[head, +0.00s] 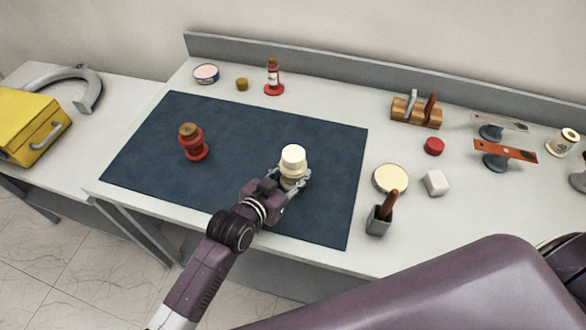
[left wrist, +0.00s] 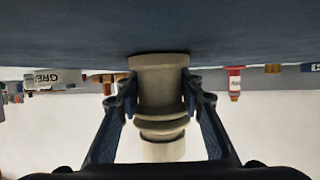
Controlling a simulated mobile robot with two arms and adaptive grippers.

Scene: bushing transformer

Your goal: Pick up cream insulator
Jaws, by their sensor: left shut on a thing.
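The cream insulator (head: 293,160) stands upright at the right part of the dark blue mat (head: 235,125). My left gripper (head: 292,181) is shut on it, with a finger on each side of its body. In the left wrist view the cream insulator (left wrist: 160,90) fills the space between the two fingers of my left gripper (left wrist: 160,105); that view is upside down, and the insulator's base meets or nearly meets the mat. I cannot tell whether there is a small gap under it. My right gripper does not show in either view.
A red insulator (head: 193,143) stands on the mat's left half. To the right are a round cream-topped tin (head: 390,179), a grey holder (head: 379,221), a white block (head: 436,183) and a red disc (head: 434,146). A red bottle-like piece (head: 273,78) stands behind the mat.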

